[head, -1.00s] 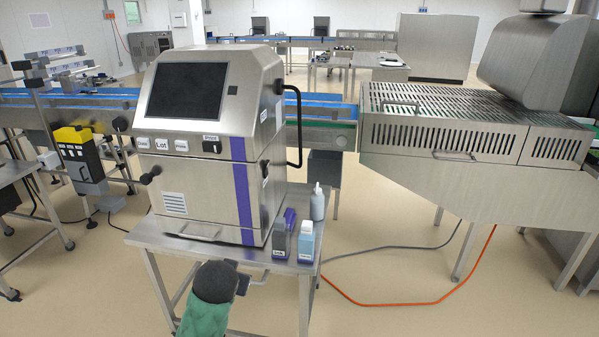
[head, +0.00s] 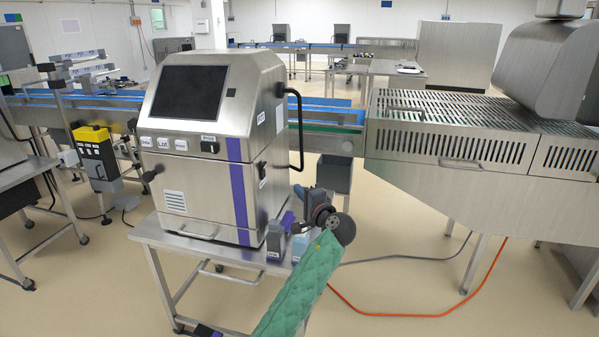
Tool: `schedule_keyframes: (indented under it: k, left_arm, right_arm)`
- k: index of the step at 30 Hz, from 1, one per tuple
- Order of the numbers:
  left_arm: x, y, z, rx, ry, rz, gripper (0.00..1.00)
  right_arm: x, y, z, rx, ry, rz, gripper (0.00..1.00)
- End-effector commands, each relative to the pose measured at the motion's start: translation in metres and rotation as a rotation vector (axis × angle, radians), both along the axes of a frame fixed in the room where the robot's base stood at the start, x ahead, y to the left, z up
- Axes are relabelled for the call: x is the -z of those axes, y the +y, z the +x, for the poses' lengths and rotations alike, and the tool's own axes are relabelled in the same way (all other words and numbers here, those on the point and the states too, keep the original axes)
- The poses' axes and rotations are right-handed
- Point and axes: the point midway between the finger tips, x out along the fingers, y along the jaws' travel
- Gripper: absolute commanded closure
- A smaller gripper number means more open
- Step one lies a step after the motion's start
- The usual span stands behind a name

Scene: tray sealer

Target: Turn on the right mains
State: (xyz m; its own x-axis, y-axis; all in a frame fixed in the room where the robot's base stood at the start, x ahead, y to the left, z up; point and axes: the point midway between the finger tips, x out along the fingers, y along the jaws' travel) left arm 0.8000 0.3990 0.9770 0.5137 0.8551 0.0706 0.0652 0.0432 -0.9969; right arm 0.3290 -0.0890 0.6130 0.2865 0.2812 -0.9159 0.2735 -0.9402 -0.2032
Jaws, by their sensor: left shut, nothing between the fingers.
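A steel machine with a dark screen (head: 188,92) stands on a steel cart. A black switch with a pale upright lever (head: 210,146) is on its front, right of several white labelled buttons; its small label is too blurred to read. No switch clearly marked as the right mains can be made out. My left gripper (head: 300,193) is shut and empty, beside the machine's lower right side, above the cart's right end. Its arm in a green sleeve comes up from the bottom. It partly hides the small bottles there. My right gripper is not in view.
A black bar handle (head: 297,130) stands out from the machine's right side. Small bottles (head: 275,240) stand on the cart (head: 165,238). A slatted steel conveyor housing (head: 440,120) is at the right. An orange cable (head: 400,314) lies on the floor.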

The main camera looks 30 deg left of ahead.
Motion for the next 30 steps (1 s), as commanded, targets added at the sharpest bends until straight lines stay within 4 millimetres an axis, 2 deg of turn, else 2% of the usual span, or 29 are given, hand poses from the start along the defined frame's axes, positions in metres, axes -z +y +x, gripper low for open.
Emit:
schedule_keyframes:
  k: [6,20,25,30]
  left_arm:
    - [-0.007,-0.002,0.001,0.004,0.085,0.089,1.0]
    - [-0.007,0.0,0.002,0.001,0.101,0.096,1.0]
    - [-0.011,0.012,0.009,0.0,0.1,0.099,1.0]
    - [-0.014,0.036,0.024,-0.001,0.101,0.098,1.0]
  right_arm:
    - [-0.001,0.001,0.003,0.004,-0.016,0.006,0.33]
    - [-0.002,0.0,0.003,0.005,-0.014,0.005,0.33]
    - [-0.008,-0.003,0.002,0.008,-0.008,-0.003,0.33]
    - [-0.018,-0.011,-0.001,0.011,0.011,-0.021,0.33]
